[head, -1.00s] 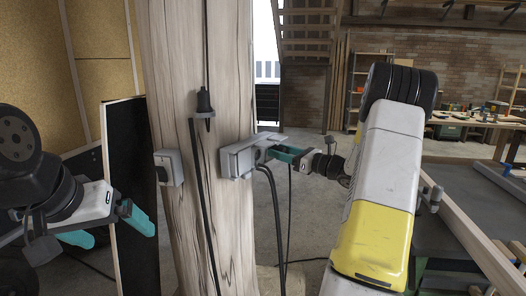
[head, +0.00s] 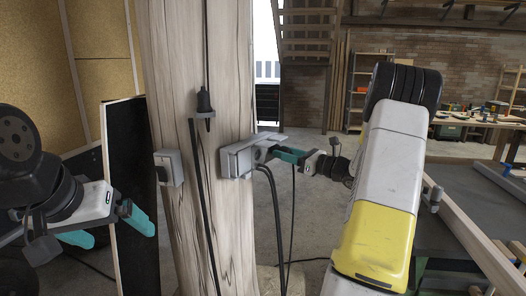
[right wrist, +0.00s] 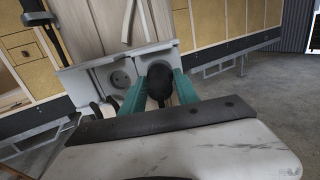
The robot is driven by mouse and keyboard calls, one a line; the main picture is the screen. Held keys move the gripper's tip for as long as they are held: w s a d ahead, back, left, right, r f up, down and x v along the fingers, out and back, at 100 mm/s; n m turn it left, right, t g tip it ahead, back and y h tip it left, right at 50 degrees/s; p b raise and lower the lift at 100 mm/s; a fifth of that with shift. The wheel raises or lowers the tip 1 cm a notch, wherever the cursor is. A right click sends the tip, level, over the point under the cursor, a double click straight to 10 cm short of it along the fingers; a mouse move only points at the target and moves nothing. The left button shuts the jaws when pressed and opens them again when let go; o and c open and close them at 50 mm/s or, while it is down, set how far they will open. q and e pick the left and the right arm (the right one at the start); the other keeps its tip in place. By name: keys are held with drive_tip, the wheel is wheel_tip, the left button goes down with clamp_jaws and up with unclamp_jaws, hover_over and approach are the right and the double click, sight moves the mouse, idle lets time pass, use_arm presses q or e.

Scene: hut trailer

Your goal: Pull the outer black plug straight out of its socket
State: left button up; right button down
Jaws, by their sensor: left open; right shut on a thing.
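The grey socket box (head: 238,160) is fixed to the wooden post. My right gripper (head: 275,152) reaches it from the right, its teal fingers close to the box's outer face. In the right wrist view those fingers are shut on the outer black plug (right wrist: 159,82), in front of the right-hand round socket. I cannot tell whether its pins are still inside. The neighbouring round socket (right wrist: 122,78) looks empty. A thin dark cable (head: 293,210) hangs below my right gripper. My left gripper (head: 110,228) is open and empty, left of the post.
The wooden post (head: 228,230) stands in the middle. It carries a small grey switch box (head: 168,168) and a hanging black connector (head: 205,103). Thick black cables (head: 273,215) drop from the socket box. A workbench (head: 490,195) stands at right, beside my right arm.

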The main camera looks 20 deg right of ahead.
drive_tip(key=shift+v, duration=2.75)
drive_tip(key=shift+s+d, duration=0.1)
drive_tip(key=v, duration=0.5)
drive_tip(key=shift+s+d, duration=0.25)
drive_tip(key=shift+s, duration=0.05)
drive_tip(key=shift+f, duration=0.1)
